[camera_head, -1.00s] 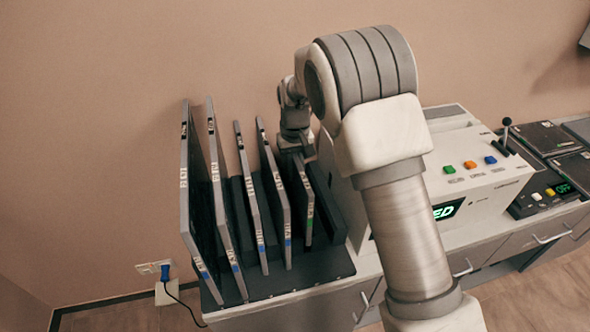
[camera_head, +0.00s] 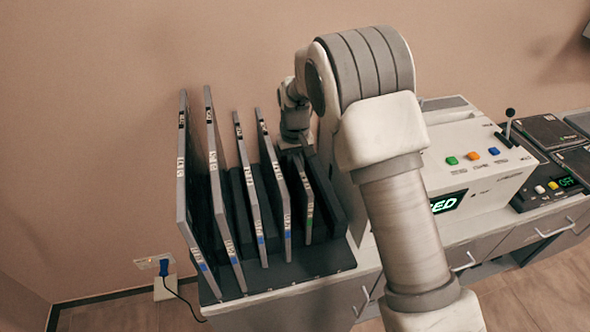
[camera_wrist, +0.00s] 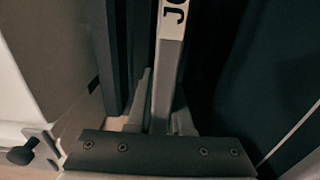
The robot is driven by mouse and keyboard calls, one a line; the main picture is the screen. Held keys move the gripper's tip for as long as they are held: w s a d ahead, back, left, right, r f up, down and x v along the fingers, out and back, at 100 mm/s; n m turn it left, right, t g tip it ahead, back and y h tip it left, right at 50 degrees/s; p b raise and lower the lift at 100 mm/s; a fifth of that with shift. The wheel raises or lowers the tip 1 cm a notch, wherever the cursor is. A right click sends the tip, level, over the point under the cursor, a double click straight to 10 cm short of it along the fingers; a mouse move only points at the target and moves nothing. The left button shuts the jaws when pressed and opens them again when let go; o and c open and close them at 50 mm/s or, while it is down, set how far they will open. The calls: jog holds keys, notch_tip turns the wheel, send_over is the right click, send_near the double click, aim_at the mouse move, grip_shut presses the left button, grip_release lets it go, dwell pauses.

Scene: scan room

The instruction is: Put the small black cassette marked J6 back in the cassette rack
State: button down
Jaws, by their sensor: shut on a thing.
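The small cassette (camera_head: 307,203) is a thin dark panel with a grey edge and a green mark low on that edge. It stands upright at the right end of the black cassette rack (camera_head: 300,268), between black dividers. My gripper (camera_head: 297,150) is shut on its upper part, partly hidden by my arm. In the wrist view, the cassette's grey edge (camera_wrist: 168,75) runs between my gripper's fingers (camera_wrist: 162,118). A cut-off label there begins with J. I cannot tell whether the cassette's lower end touches the rack floor.
Several larger cassettes (camera_head: 190,190) with blue marks stand in the rack to the left. A white console (camera_head: 470,175) with coloured buttons stands right of the rack, with a small lever (camera_head: 508,118) and dark control box (camera_head: 545,190) beyond. The wall is close behind.

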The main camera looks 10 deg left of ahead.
jog(key=shift+f, duration=0.2)
jog(key=c, duration=0.7)
grip_release()
jog(key=shift+c, duration=0.2)
notch_tip(320, 180, up, 17)
jog(key=shift+r+p, duration=0.2)
jog(key=shift+p, duration=0.2)
notch_tip(320, 180, up, 6)
jog(key=p, duration=0.5)
jog(key=shift+p, duration=0.4)
